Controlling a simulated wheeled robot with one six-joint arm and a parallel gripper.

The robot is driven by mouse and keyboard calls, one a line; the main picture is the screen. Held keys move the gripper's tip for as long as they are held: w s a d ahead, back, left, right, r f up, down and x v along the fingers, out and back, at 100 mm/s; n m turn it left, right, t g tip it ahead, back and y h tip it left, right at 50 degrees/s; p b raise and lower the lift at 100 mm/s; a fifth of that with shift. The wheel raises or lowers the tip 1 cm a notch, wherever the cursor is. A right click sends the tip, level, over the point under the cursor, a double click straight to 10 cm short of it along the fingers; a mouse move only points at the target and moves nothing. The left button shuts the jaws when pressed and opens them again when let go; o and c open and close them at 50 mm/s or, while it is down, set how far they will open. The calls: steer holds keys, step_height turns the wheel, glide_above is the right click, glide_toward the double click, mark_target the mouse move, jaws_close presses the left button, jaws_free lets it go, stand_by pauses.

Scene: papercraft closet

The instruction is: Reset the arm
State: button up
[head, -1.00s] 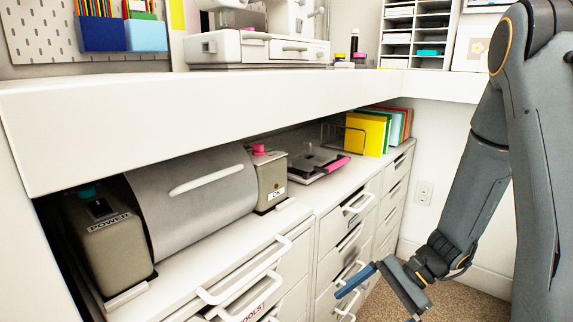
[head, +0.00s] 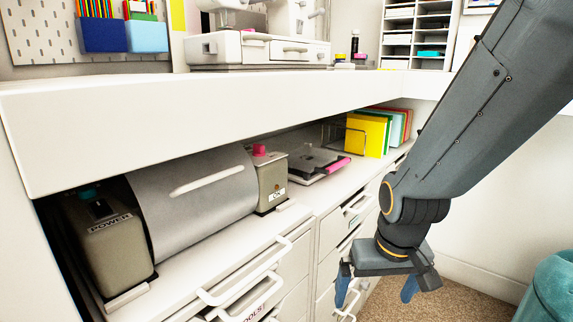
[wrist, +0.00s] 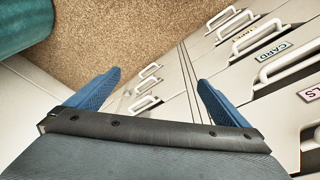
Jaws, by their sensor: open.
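My gripper (head: 376,286) hangs below my arm in the head view, in front of the drawer fronts, with its blue fingers spread apart. In the wrist view my gripper (wrist: 160,95) is open, with nothing between its two blue fingers. Behind the fingers in the wrist view are white drawer fronts (wrist: 200,75) and brown carpet (wrist: 130,30). I cannot tell how close the fingers are to the drawer handles.
A white worktop (head: 220,110) overhangs a lower counter with a grey roller machine (head: 190,190). Drawer handles (head: 245,275) stick out below. A teal round seat (head: 552,285) stands at the lower right. Carpet lies between it and the drawers.

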steer(key=s+a+r+n+g+y, duration=0.1)
steer(key=s+a+r+n, duration=0.25)
steer(key=s+a, duration=0.5)
steer(key=s+a+r+n+g+y, duration=0.1)
steer(key=s+a+r+n+g, duration=0.1)
steer(key=s+a+r, duration=0.6)
steer(key=d+r+m+h+p, duration=0.1)
steer(key=d+r+m+p, duration=0.2)
steer(key=d+r+p, duration=0.6)
steer(key=w+d+r+m+h+p, duration=0.1)
steer(key=d+r+m+p, duration=0.2)
steer(key=d+r+p, duration=0.6)
steer(key=shift+w+d+r+p, duration=0.2)
steer(key=shift+r+p, duration=2.05)
steer(key=shift+p, duration=6.45)
